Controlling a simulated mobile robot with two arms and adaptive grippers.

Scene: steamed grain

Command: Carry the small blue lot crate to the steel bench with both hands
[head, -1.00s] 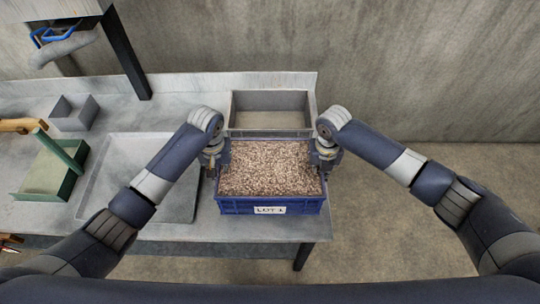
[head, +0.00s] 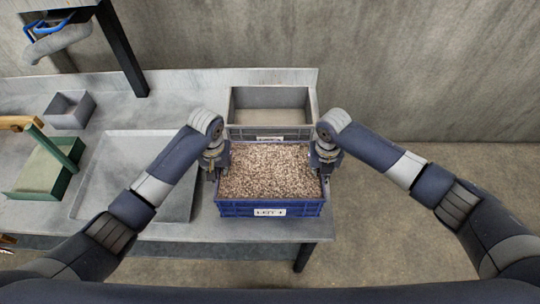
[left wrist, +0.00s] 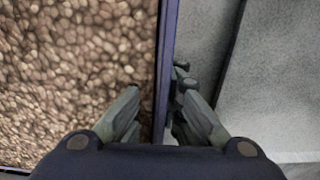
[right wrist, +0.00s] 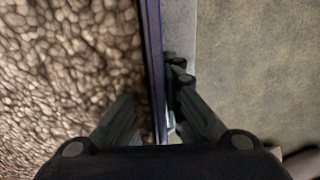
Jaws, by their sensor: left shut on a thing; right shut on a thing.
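The small blue lot crate (head: 230,208) is filled with brownish grain and has a white label on its front. It is level, at the right end of the steel bench (head: 205,225); I cannot tell whether it touches the top. My left gripper (head: 213,172) is shut on its left wall, which also shows between the fingers in the left wrist view (left wrist: 163,90). My right gripper (head: 327,168) is shut on its right wall, seen in the right wrist view (right wrist: 153,70). In both wrist views one finger is inside over the grain and one outside.
An empty grey crate (head: 270,132) stands just behind the blue crate. A shallow steel tray (head: 120,208) lies to the left. A green box (head: 45,172) and small grey bin (head: 70,110) are farther left. Open floor lies right of the bench.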

